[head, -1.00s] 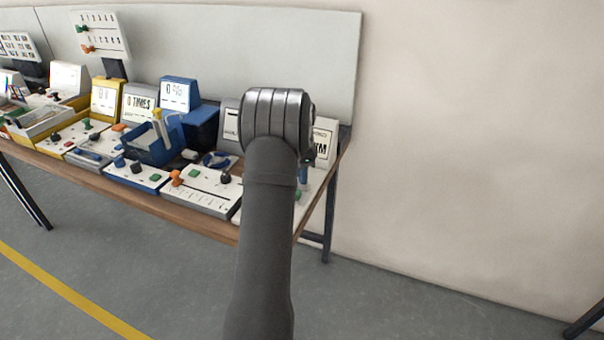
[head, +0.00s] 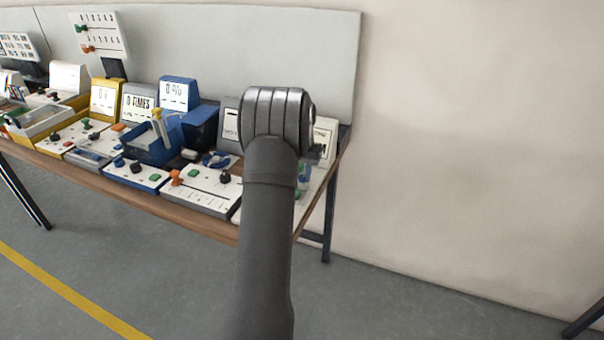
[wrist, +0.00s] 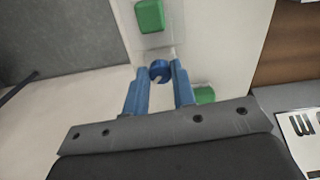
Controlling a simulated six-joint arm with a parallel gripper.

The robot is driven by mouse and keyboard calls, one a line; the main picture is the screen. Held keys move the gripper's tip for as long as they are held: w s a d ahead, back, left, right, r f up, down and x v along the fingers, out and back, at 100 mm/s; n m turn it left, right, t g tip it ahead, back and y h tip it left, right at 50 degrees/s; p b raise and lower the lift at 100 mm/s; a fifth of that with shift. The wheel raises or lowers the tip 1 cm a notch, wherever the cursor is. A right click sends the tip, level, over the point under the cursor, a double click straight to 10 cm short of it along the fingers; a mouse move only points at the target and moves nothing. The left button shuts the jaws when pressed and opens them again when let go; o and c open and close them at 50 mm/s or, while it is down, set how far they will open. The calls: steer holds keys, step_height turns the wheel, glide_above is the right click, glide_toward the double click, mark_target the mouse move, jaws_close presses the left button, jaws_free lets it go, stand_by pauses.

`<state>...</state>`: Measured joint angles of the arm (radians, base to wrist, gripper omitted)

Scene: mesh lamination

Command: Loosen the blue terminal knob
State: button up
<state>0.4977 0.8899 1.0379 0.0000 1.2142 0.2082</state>
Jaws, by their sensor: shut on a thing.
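The blue terminal knob (wrist: 159,70) shows in the wrist view between the two blue fingertips of my gripper (wrist: 160,78). My gripper is shut on it, with one finger on each side. The knob is on a pale panel (wrist: 205,30). In the head view my arm hides the knob and most of that panel. Part of my gripper (head: 304,174) shows just right of the arm, low over the right end of the bench.
A green block (wrist: 149,16) lies just beyond the knob, and another green piece (wrist: 205,95) is beside the right finger. A white panel with an orange knob (head: 176,177) stands left of my arm on the bench. Open floor lies in front.

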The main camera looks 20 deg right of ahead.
steer(key=n, duration=0.4)
steer(key=shift+n, duration=0.3)
steer(key=n, duration=0.3)
steer(key=shift+d+n, duration=0.1)
steer(key=shift+n, duration=0.2)
steer(key=n, duration=0.7)
steer(key=shift+d, duration=0.1)
steer(key=n, duration=0.6)
steer(key=shift+w+n, duration=0.1)
steer(key=shift+n, duration=0.2)
steer(key=n, duration=0.5)
steer(key=shift+w+n, duration=0.1)
steer(key=shift+n, duration=0.3)
steer(key=o, duration=1)
step_height(320, 180, up, 18)
steer(key=shift+f, duration=0.25)
